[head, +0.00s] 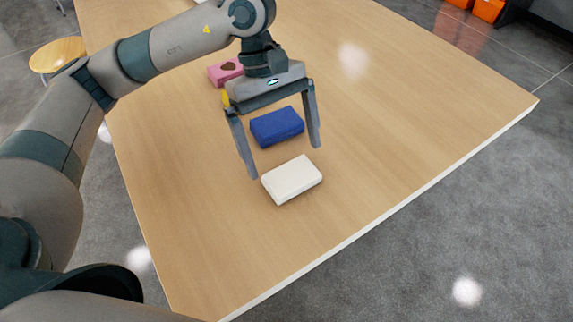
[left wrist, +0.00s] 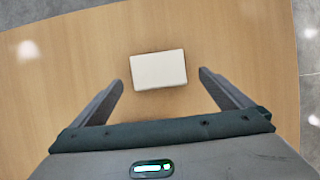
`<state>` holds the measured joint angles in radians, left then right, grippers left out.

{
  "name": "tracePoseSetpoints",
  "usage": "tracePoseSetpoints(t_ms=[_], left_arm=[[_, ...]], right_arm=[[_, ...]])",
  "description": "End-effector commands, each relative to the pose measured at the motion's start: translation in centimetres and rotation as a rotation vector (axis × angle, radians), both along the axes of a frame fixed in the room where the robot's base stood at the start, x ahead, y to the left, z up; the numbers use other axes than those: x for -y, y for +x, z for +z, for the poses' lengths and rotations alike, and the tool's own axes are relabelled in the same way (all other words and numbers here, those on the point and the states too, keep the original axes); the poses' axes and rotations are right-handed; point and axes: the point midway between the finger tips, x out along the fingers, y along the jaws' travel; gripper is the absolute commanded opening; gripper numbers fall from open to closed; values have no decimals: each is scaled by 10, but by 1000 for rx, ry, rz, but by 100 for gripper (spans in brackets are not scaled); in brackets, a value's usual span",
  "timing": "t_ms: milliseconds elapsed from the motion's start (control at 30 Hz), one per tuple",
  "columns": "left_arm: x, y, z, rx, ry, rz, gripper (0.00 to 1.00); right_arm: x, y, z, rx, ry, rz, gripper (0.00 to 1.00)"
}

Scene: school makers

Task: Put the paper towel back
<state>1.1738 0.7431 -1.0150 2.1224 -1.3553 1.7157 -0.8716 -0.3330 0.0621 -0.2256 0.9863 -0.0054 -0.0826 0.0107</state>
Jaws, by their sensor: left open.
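A white block-shaped pack (head: 292,180), which looks like the paper towel, lies flat on the wooden table (head: 400,110). My left gripper (head: 285,162) points down over the table with its jaws wide apart and nothing between them. Its fingertips are close to the far side of the white pack in the head view. In the left wrist view the white pack (left wrist: 158,69) lies just beyond the tips of the open left gripper (left wrist: 161,80), centred between the fingers. I cannot tell the exact height of the fingertips above the table. My right gripper is not in view.
A blue block (head: 277,126) lies behind the white pack, seen between my fingers. A pink pack with a dark heart (head: 226,71) and a partly hidden yellow thing (head: 226,99) are farther back. The table's right side is clear. A round yellow stool (head: 57,53) stands left.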

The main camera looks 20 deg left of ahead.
Motion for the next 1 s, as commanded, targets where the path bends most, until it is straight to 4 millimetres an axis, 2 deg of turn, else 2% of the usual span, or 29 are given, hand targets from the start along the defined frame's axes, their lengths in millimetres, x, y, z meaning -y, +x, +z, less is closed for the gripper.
tracePoseSetpoints(t_ms=[200, 267, 400, 600, 1000], left_arm=[[-12, 12, 37, 5, -2, 3, 99], [-15, 14, 46, 7, -3, 3, 99], [-19, 17, 60, 5, -3, 2, 99], [-22, 19, 69, 4, -2, 2, 99], [-22, 19, 69, 4, -2, 2, 99]], right_arm=[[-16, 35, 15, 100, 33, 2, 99], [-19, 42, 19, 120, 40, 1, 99], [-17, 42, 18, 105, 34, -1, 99], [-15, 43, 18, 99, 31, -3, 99], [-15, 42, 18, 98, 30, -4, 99]])
